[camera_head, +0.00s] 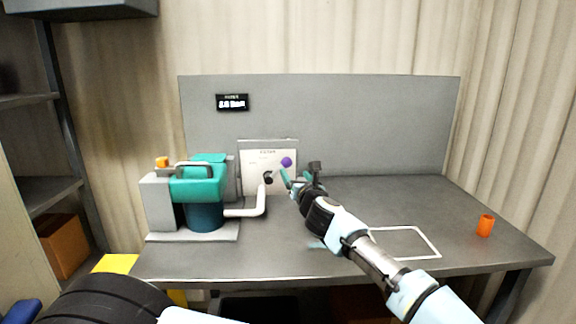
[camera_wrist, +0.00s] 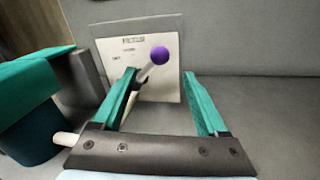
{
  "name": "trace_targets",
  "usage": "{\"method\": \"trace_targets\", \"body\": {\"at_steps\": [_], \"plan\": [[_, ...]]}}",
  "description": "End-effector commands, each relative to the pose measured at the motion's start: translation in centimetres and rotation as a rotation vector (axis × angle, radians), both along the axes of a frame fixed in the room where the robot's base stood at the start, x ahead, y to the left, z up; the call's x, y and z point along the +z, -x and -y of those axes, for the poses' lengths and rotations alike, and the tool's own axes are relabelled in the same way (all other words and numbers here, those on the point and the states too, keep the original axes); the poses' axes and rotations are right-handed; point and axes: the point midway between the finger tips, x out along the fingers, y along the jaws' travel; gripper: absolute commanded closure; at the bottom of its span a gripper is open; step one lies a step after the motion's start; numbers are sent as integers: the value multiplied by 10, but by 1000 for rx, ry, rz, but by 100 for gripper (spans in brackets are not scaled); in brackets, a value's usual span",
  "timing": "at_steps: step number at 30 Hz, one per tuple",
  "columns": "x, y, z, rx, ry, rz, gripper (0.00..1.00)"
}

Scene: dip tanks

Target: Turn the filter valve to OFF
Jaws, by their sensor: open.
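The filter valve has a lever with a purple ball knob (camera_head: 286,162), set in front of a white label panel (camera_head: 256,160). In the wrist view the purple knob (camera_wrist: 159,55) tops a pale lever (camera_wrist: 146,72) that tilts up to the right. My gripper (camera_head: 294,177) is beside the knob in the head view. In the wrist view its green fingers (camera_wrist: 168,85) are spread, with the lever seen between them near the left finger. I cannot tell whether a finger touches the lever. The lever's lower end is partly hidden by the left finger. The small panel lettering is unreadable.
A teal and grey filter unit (camera_head: 205,190) with a white pipe (camera_head: 250,210) stands left of the valve. A small display (camera_head: 232,102) is on the grey back panel. An orange cup (camera_head: 486,225) stands at the right, past a white outlined square (camera_head: 432,247). The table's right side is mostly clear.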

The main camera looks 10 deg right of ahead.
Motion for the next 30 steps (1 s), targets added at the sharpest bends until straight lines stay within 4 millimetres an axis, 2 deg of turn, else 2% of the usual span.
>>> {"method": "trace_targets", "body": {"at_steps": [6,13,18,26,30], "plan": [[4,-43,-2,2,-1,-1,24],[2,-75,-1,0,0,-1,24],[1,-84,-1,0,0,-1,24],[0,-85,-1,0,1,-1,24],[0,-85,-1,0,1,-1,39]]}}
